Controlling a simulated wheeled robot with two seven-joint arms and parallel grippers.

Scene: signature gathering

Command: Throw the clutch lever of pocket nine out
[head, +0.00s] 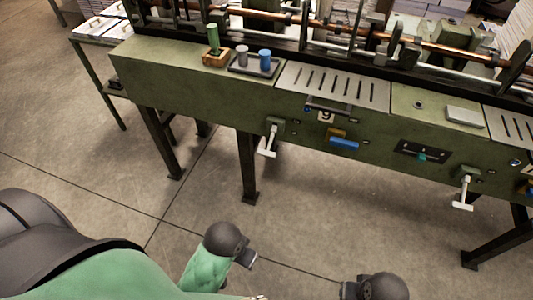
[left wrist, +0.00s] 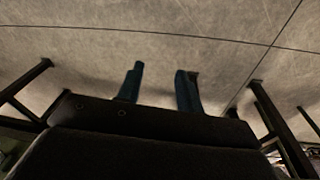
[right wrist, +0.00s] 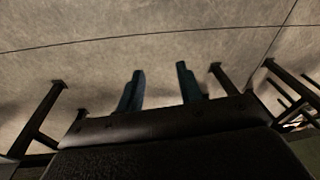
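A plate marked 9 (head: 326,116) is on the front of the green machine (head: 190,85). A white T-handled lever (head: 267,140) hangs from a green block just left of it; I cannot tell which way it is thrown. My left gripper (left wrist: 160,82) is open and empty in the left wrist view, its two dark teal fingers apart. My right gripper (right wrist: 160,82) is likewise open and empty in the right wrist view. Both arms are low in front of the machine, well apart from the lever. The lever does not clearly show in either wrist view.
A second white T-handled lever (head: 464,192) is further right. A tray (head: 253,67) with small cylinders stands on top. Dark legs reach the floor; the floor between is clear.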

